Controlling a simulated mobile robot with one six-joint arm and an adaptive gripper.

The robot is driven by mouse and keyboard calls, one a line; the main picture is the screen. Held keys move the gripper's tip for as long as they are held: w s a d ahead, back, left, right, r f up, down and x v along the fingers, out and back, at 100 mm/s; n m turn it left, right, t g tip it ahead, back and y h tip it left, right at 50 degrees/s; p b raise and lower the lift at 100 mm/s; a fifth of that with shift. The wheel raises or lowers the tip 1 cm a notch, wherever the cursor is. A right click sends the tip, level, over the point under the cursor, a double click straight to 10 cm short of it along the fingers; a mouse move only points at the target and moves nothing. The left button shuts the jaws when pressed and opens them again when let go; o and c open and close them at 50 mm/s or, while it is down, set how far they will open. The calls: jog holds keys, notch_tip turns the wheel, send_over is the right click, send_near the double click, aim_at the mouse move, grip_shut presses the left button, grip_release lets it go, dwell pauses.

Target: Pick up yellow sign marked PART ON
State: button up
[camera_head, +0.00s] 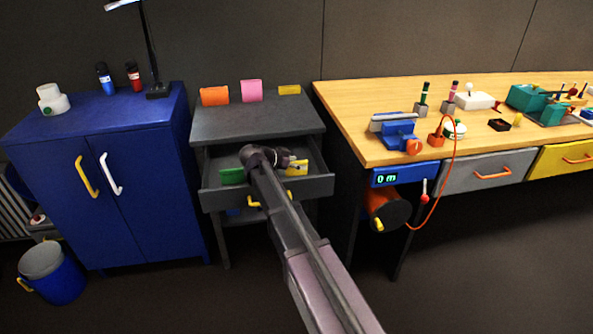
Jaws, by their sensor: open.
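A small yellow sign (298,167) is in the open drawer (318,186) of the grey cabinet, at the right side. Another yellow piece (289,89) lies at the back right of the cabinet top. No lettering can be read on either, so I cannot tell which is marked PART ON. My gripper (291,161) is over the drawer, close to the yellow sign in it. It is open. Its fingers are small and dark here, and I cannot tell whether they touch or surround the sign.
A green sign (232,175) is in the drawer's left side. Orange (214,96) and pink (251,91) signs stand on the cabinet top. A blue cabinet (100,180) stands left; a wooden workbench (350,95) with a vise (397,131) and several tools stands right.

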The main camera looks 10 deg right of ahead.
aim_at(297, 162)
dwell(0.3)
grip_shut()
jog(key=shift+r, duration=0.15)
dwell(0.3)
notch_tip(297, 162, up, 10)
jog(key=p, duration=1)
dwell(0.6)
